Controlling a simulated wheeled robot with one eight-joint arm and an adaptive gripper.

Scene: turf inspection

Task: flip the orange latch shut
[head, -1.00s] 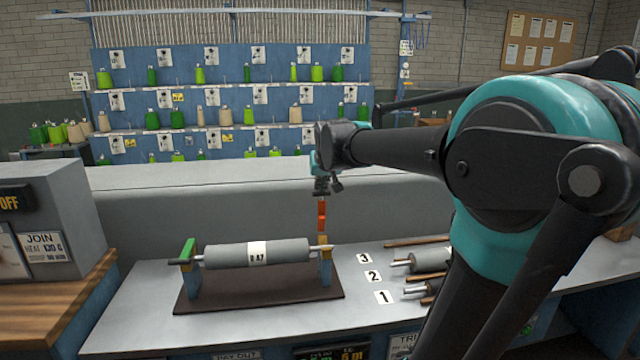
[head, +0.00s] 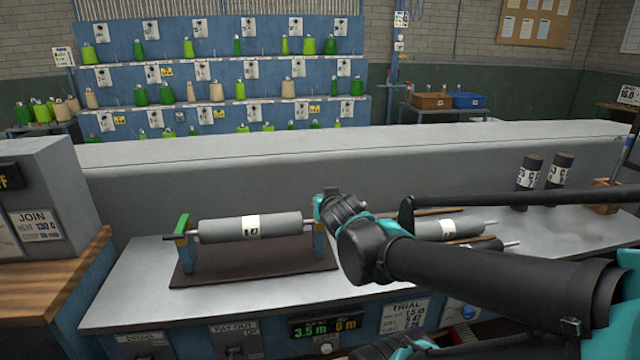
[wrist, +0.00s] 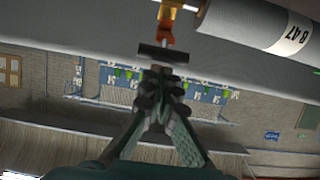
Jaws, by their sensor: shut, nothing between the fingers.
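The roll (head: 250,227), grey with a white label, lies on a stand with a dark base (head: 255,277). A green latch (head: 182,224) is at the stand's left end. In the wrist view the orange latch (wrist: 166,36) sticks out from the stand near the roll's end, with a dark crossbar (wrist: 163,55) at its tip. My gripper (wrist: 160,78) is shut and empty, its fingertips close to that crossbar; contact cannot be told. In the head view my gripper (head: 325,205) is at the stand's right end and hides the orange latch, so its tilt there is unclear.
Other rolls (head: 440,230) lie right of the stand, partly behind my arm. Two dark upright cylinders (head: 528,182) stand farther right. A grey machine (head: 45,200) is at left. A long grey barrier (head: 250,165) runs behind the bench. The bench's front left is clear.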

